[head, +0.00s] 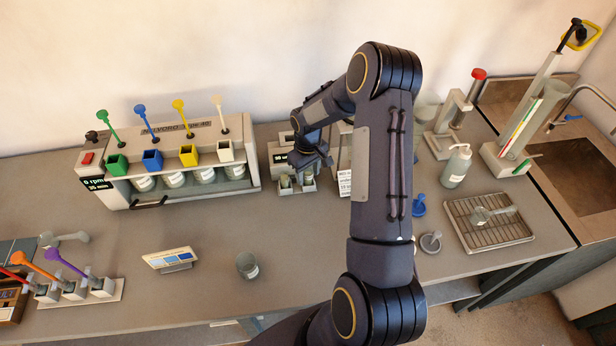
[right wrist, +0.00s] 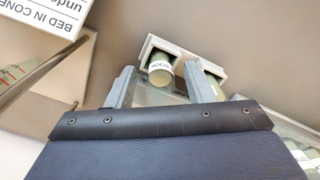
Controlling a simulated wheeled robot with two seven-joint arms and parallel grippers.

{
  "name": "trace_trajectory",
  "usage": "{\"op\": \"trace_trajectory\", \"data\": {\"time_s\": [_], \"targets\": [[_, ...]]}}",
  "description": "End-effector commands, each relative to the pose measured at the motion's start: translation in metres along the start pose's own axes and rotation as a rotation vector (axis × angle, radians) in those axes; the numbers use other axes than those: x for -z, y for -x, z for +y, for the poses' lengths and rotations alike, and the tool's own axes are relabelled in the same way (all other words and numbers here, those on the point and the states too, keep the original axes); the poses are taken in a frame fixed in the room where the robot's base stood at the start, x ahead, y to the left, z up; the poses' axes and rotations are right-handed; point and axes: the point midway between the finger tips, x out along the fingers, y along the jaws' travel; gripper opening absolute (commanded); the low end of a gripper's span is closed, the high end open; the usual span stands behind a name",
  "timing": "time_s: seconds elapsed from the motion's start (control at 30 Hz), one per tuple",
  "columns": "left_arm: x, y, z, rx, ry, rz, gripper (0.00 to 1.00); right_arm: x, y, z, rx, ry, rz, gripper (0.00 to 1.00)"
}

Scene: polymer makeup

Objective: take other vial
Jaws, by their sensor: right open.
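My right gripper (head: 311,163) reaches down over a small pale rack holding two vials, in front of a small device at the back of the bench. In the right wrist view its jaws (right wrist: 160,72) are open. One vial (right wrist: 160,75) with a pale label shows between the fingers, standing in the rack (right wrist: 181,54). A second vial (right wrist: 217,84) is partly hidden behind the finger on the right. In the head view one vial (head: 285,181) shows left of the gripper and the other (head: 308,178) just below it. My left gripper is not in view.
A stirrer machine (head: 190,150) with coloured paddles and several jars stands left of the rack. A printed sign (head: 345,182) stands close on the right, partly behind my arm. Bench between is clear.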

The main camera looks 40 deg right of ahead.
Motion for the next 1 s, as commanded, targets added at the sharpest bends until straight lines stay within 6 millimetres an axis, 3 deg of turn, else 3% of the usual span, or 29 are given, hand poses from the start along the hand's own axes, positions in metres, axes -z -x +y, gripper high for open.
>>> {"op": "trace_trajectory", "data": {"time_s": [0.23,0.6,1.0], "targets": [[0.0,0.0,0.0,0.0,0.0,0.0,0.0,0.0,-0.002,0.0,0.0,-0.001,0.001,0.45],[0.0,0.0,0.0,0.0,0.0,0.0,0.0,0.0,-0.001,0.0,0.0,0.0,0.001,0.0],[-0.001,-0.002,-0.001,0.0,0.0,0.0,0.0,0.001,0.009,0.0,-0.001,0.0,0.004,0.0]]}}
